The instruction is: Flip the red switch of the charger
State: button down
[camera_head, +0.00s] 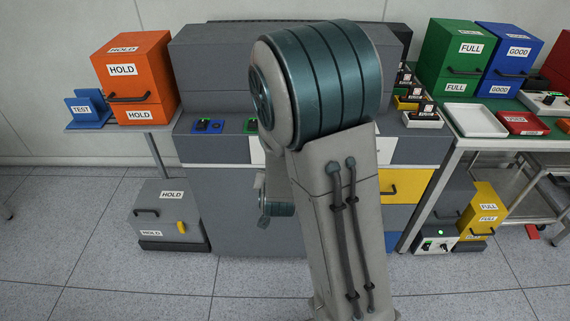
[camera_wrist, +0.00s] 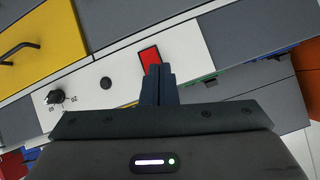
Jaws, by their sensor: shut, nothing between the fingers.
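In the wrist view a red switch (camera_wrist: 149,56) with a dark frame sits on a white panel strip (camera_wrist: 120,72). My gripper (camera_wrist: 158,70) is shut and empty, its fingertips close beside the red switch in the picture. Whether they touch it cannot be told. A black round button (camera_wrist: 106,83) and a black knob (camera_wrist: 56,97) with printed numbers sit on the same strip. In the head view my arm hides the red switch and most of the white panel (camera_head: 257,151) on the grey cabinet. My fingers cannot be made out there.
A yellow drawer (camera_wrist: 35,38) with a black handle adjoins the strip. In the head view an orange HOLD box (camera_head: 125,75) stands on the left shelf. A trolley (camera_head: 500,143) with trays is at right. The floor in front is clear.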

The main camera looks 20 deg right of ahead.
notch_tip(320, 180, down, 8)
jog(key=s+d+n+t+h+b, duration=0.2)
jog(key=t+b, duration=0.4)
jog(key=t, duration=0.3)
jog(key=shift+n+h+b, duration=0.4)
jog(key=shift+n+h, duration=0.1)
jog(key=shift+h, duration=0.5)
jog(key=b+x, duration=0.8)
jog(key=x, duration=0.6)
jog(key=shift+r+b, duration=0.2)
jog(key=shift+b, duration=0.1)
jog(key=shift+a+r, duration=0.1)
jog(key=shift+a, duration=0.05)
